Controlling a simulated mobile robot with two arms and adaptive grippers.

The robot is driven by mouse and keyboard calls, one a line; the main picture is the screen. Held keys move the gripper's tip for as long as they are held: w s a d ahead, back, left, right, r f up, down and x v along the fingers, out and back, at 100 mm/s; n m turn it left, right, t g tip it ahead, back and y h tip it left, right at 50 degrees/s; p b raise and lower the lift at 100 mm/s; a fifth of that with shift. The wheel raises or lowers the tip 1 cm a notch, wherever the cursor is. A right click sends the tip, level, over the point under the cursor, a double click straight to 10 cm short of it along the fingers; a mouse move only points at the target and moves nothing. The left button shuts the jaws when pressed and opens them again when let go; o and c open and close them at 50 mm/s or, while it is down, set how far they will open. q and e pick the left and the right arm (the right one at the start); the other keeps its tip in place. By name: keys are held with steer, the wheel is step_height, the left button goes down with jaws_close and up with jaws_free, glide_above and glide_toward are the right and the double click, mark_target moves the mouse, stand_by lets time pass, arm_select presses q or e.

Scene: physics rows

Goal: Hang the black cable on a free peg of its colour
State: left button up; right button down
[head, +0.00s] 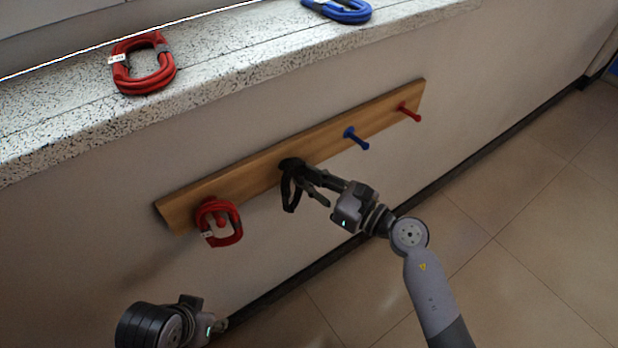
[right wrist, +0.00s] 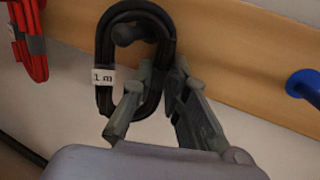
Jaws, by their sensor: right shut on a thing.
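The black cable (head: 288,196) is a coiled loop at the wooden peg rail, with a white "1 m" tag in the right wrist view (right wrist: 103,76). A black peg (right wrist: 126,34) shows inside the top of the loop, so the cable appears to be around it. My right gripper (head: 318,188) is shut on the right side of the loop; its fingers also show in the right wrist view (right wrist: 156,92). My left gripper (head: 213,327) is at the bottom left, away from the rail, and its fingers are not clear.
The wooden rail (head: 240,176) also has a blue peg (head: 357,138) and a red peg (head: 409,112), both bare. A red cable (head: 238,232) hangs at its left end. Another red cable (head: 120,76) and a blue cable (head: 350,17) lie on the speckled ledge (head: 230,58).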

steer(key=c, duration=1.5)
jaws_free()
